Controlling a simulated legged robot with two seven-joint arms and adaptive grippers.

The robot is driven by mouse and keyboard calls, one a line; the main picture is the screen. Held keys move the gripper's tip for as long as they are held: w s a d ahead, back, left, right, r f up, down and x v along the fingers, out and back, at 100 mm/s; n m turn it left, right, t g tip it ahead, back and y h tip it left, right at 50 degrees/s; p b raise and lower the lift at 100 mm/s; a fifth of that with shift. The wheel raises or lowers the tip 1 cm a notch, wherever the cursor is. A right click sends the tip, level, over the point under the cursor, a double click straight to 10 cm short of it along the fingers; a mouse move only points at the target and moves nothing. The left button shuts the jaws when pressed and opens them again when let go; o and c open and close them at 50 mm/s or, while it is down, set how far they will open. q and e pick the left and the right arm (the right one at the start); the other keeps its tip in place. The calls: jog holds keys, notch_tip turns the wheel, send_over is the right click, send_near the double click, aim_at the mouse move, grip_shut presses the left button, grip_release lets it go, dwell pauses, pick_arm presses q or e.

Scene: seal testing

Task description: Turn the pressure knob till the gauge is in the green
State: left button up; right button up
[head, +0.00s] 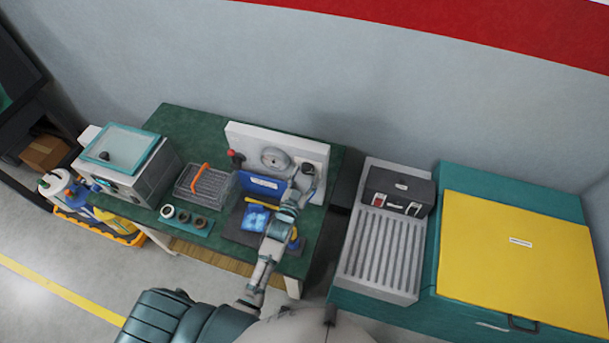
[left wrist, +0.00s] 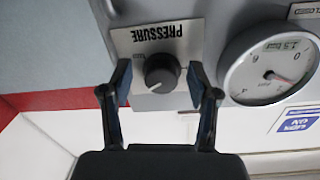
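The dark round pressure knob (left wrist: 160,70) sits on a plate with an upside-down PRESSURE label in the left wrist view. My left gripper (left wrist: 159,80) is open, with one finger on each side of the knob. A gap shows between the knob and each finger. The round gauge (left wrist: 268,66) is to the right of the knob, partly cut off; a dark reddish needle shows, but no green band can be made out. In the head view, the gauge (head: 275,159) and knob (head: 308,168) are on the white panel (head: 310,148), with my left gripper (head: 306,183) at the knob.
A red knob (head: 236,155) is at the panel's left. The green bench (head: 190,122) also holds a clear box (head: 205,185), rings on a mat (head: 186,221) and a blue item (head: 255,218). A grey ribbed tray (head: 378,250) stands to the right.

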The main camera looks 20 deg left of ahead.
pick_arm(q)
jog(key=shift+w+r, duration=0.1)
jog(key=shift+r, duration=0.15)
notch_tip(320, 180, up, 10)
jog(key=shift+f, duration=0.15)
dwell(0.3)
jog(key=s+f+n+y+b, duration=0.1)
jog(key=s+f+n+b, duration=0.3)
jog(key=s, duration=0.5)
jog(key=s+f+n+y+b, duration=0.1)
jog(key=s+f+n+b, duration=0.15)
jog(key=s+f, duration=0.4)
jog(key=w+p, duration=0.1)
jog(key=w, duration=0.4)
jog(key=w+p, duration=0.1)
jog(key=w, duration=0.4)
jog(key=w+r+p, duration=0.1)
jog(key=w, duration=0.4)
jog(key=shift+w+d, duration=0.2)
jog(key=shift+w, duration=0.1)
